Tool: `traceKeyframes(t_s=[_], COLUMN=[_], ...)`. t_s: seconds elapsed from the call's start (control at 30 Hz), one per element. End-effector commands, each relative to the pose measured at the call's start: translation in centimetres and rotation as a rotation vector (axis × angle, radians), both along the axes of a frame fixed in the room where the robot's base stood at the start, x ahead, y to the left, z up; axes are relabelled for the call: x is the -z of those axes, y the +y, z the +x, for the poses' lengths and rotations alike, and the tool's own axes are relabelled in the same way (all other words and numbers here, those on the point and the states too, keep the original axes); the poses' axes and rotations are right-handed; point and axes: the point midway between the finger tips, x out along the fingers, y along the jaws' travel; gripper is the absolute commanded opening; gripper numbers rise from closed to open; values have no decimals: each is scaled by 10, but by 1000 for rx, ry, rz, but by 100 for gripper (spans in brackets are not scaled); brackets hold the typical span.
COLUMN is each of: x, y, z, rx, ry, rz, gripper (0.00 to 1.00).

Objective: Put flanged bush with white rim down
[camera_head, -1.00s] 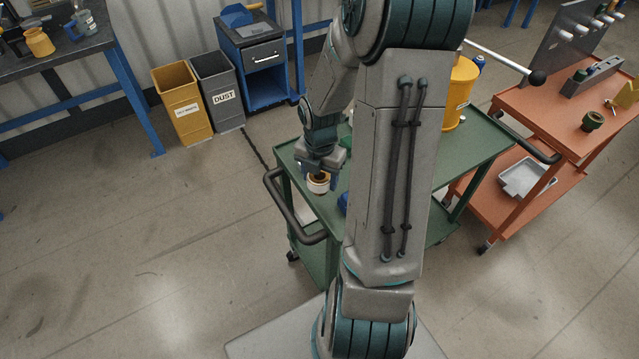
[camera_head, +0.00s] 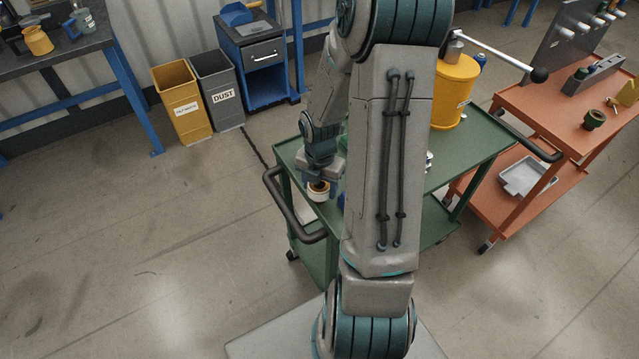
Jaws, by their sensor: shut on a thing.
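The flanged bush with white rim (camera_head: 318,195) is at the left end of the green cart (camera_head: 291,158), near the black push handle. My gripper (camera_head: 319,183) points down and is shut on the bush from above. The bush looks upright, with its pale rim showing below the fingers. It is at or very close to the cart's top; I cannot tell whether it touches. My arm hides the middle of the cart.
A yellow container (camera_head: 455,92) stands on the cart's far right, and a blue thing partly shows behind my arm. Two bins (camera_head: 180,104) stand behind left.

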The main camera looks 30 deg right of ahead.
Motion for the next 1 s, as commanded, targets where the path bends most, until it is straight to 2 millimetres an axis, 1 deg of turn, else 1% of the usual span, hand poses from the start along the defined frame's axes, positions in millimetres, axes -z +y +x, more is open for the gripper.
traceKeyframes(t_s=[0.3,0.37,0.43,0.57,0.8,0.9,1.0], x=[-1,-3,-9,-28,-82,-102,-117], y=[0,0,0,-1,-1,-1,-1], z=[0,0,0,1,1,1,1], rx=[0,0,0,2,3,2,2], ry=[-1,-1,-2,-5,-5,-5,-4], rz=[-1,-1,-1,-2,-4,-3,-2], gripper=[66,66,66,66,66,66,66])
